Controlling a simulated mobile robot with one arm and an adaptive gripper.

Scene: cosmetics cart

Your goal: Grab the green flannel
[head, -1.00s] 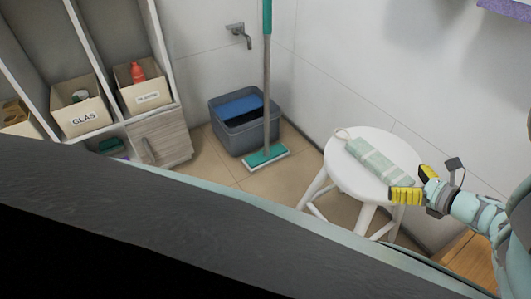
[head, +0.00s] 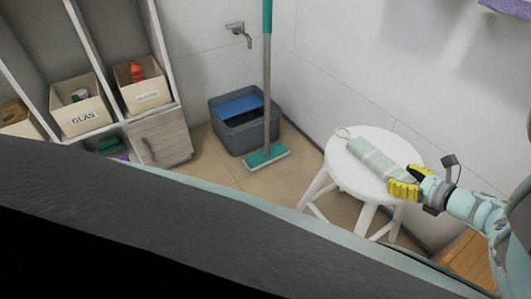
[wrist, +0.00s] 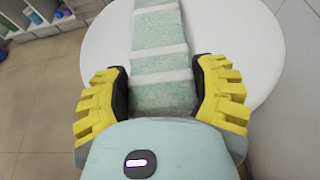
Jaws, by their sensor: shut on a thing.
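The green flannel (head: 371,155) is a pale green folded cloth with white stripes and a small loop at its far end. It lies on the round white stool (head: 345,170). My gripper (head: 405,182), with yellow fingers, is shut on the flannel's near end at the stool's right edge. In the wrist view the flannel (wrist: 160,45) runs away from me between the two fingers (wrist: 162,92), one on each side of it. The flannel's nearest end is hidden by the gripper body.
A mop (head: 266,90) stands by a grey bucket (head: 247,135) on the tiled floor left of the stool. A shelf with labelled boxes (head: 83,108) is at the left. A wall is close behind the stool. A wooden surface (head: 470,265) is at lower right.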

